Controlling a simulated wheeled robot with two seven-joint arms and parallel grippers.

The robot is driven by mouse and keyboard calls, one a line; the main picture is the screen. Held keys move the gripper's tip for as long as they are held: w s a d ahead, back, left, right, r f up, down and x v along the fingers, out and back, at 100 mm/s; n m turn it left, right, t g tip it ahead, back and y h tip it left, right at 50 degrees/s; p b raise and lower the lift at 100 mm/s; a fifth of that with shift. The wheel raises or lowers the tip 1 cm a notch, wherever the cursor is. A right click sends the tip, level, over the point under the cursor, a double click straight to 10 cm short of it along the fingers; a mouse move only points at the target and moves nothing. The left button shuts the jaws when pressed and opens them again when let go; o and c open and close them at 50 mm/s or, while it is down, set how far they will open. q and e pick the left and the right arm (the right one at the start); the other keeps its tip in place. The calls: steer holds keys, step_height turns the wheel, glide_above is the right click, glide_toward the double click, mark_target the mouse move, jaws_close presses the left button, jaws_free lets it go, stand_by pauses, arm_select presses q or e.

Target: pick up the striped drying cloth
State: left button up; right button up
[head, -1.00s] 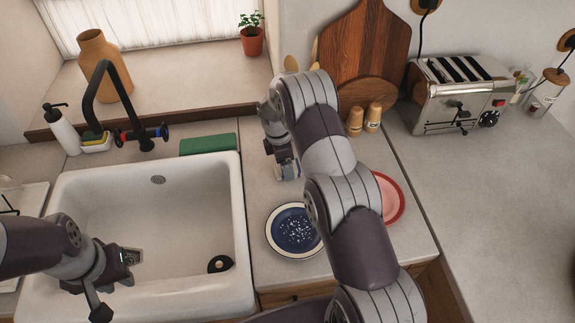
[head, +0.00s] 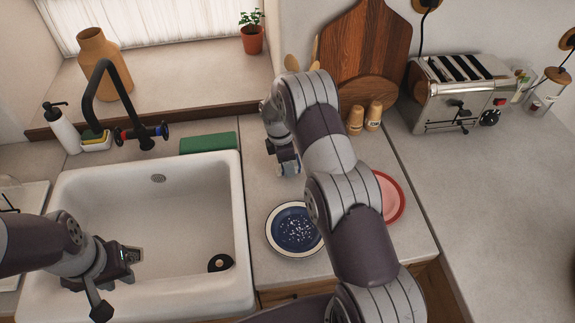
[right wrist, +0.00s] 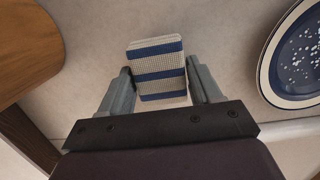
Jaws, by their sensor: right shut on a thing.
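The striped drying cloth (right wrist: 158,68), a folded blue and off-white block, is between the fingers of my right gripper (right wrist: 160,88) in the right wrist view. The gripper is shut on it. In the head view my right gripper (head: 287,166) is over the counter right of the sink, behind the blue plate, with only a small part of the cloth showing. I cannot tell whether the cloth clears the counter. My left gripper (head: 133,255) is over the sink, apart from the cloth; its finger gap is unclear.
The speckled blue plate (head: 294,230) and a red plate (head: 391,198), partly behind my right arm, lie near the front. Two shakers (head: 364,119) and wooden boards (head: 365,50) stand behind. The sink (head: 150,215) is at left, the toaster (head: 457,92) at right.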

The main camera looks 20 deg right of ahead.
steer(key=r, duration=0.1)
steer(key=s+r+b, duration=0.1)
steer(key=r, duration=0.1)
steer(key=shift+d, duration=0.2)
steer(key=s+d+r+b, duration=0.3)
steer(key=s+r, duration=0.3)
steer(key=s, duration=0.4)
steer(key=shift+d+r, duration=0.3)
steer(key=shift+d, duration=0.05)
